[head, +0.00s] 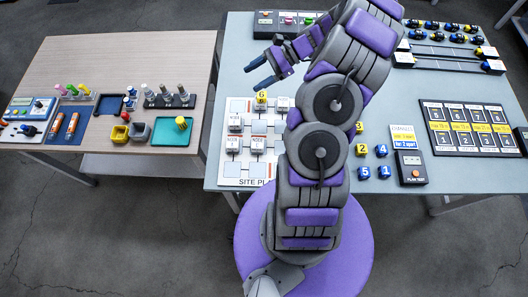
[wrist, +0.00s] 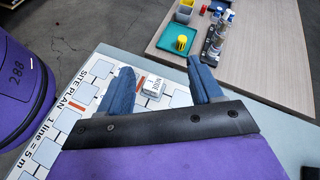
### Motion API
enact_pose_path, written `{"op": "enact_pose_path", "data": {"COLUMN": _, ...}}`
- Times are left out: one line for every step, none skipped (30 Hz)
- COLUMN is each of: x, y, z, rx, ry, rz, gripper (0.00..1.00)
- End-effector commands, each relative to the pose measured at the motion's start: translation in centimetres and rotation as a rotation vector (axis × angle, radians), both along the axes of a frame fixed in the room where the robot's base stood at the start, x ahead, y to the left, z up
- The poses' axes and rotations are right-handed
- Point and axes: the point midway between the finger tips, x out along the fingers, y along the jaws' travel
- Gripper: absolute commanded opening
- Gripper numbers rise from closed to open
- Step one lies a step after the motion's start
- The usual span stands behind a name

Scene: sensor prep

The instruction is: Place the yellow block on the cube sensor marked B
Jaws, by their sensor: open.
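My gripper (head: 258,72) is open and empty above the far end of the site plan board (head: 231,172). In the wrist view its two blue fingers (wrist: 160,66) are spread apart. A small white cube (wrist: 152,90) with dark lettering shows between and beyond them. In the head view a yellow block marked 6 (head: 261,96) is just below the fingertips, apart from them. Other yellow blocks (head: 362,149) are right of my arm. White cubes (head: 236,123) stand on the board; I cannot read a B on any. My arm hides part of the board.
Blue numbered blocks (head: 364,173) and a plan test box (head: 411,167) lie to the right. The wooden table (head: 127,56) at left holds a teal tray (head: 160,136) with a yellow cylinder (head: 181,122), plus bins and bottles. A gap separates the tables.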

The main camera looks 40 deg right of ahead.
Motion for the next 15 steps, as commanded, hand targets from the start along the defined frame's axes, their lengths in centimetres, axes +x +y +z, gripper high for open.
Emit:
{"op": "enact_pose_path", "data": {"x": 0.0, "y": 1.7, "z": 1.5, "rx": -0.024, "ry": -0.023, "rz": 0.055, "gripper": 0.65}}
{"op": "enact_pose_path", "data": {"x": -0.1, "y": 2.5, "z": 2.1, "rx": -0.037, "ry": -0.033, "rz": 0.087, "gripper": 0.65}}
{"op": "enact_pose_path", "data": {"x": -0.2, "y": 3.7, "z": 3.0, "rx": -0.057, "ry": -0.048, "rz": 0.13, "gripper": 0.65}}
{"op": "enact_pose_path", "data": {"x": -0.4, "y": 4.6, "z": 3.7, "rx": -0.072, "ry": -0.06, "rz": 0.163, "gripper": 0.65}}
{"op": "enact_pose_path", "data": {"x": -0.7, "y": 5.5, "z": 4.2, "rx": -0.083, "ry": -0.069, "rz": 0.194, "gripper": 0.65}}
{"op": "enact_pose_path", "data": {"x": -1.1, "y": 6.6, "z": 4.9, "rx": -0.101, "ry": -0.081, "rz": 0.238, "gripper": 0.65}}
{"op": "enact_pose_path", "data": {"x": -1.4, "y": 7.4, "z": 5.6, "rx": -0.117, "ry": -0.093, "rz": 0.269, "gripper": 0.65}}
{"op": "enact_pose_path", "data": {"x": -1.7, "y": 8.2, "z": 6.1, "rx": -0.131, "ry": -0.105, "rz": 0.299, "gripper": 0.65}}
{"op": "enact_pose_path", "data": {"x": -2.2, "y": 9.2, "z": 6.8, "rx": -0.152, "ry": -0.118, "rz": 0.342, "gripper": 0.65}}
{"op": "enact_pose_path", "data": {"x": -2.6, "y": 10.0, "z": 7.3, "rx": -0.167, "ry": -0.128, "rz": 0.372, "gripper": 0.65}}
{"op": "enact_pose_path", "data": {"x": -3.0, "y": 10.8, "z": 7.8, "rx": -0.183, "ry": -0.139, "rz": 0.404, "gripper": 0.65}}
{"op": "enact_pose_path", "data": {"x": -3.7, "y": 11.8, "z": 8.4, "rx": -0.202, "ry": -0.15, "rz": 0.446, "gripper": 0.65}}
{"op": "enact_pose_path", "data": {"x": -4.2, "y": 12.5, "z": 8.8, "rx": -0.217, "ry": -0.16, "rz": 0.476, "gripper": 0.65}}
{"op": "enact_pose_path", "data": {"x": -4.6, "y": 13.2, "z": 9.3, "rx": -0.234, "ry": -0.171, "rz": 0.506, "gripper": 0.65}}
{"op": "enact_pose_path", "data": {"x": -5.3, "y": 14.0, "z": 9.8, "rx": -0.257, "ry": -0.185, "rz": 0.546, "gripper": 0.65}}
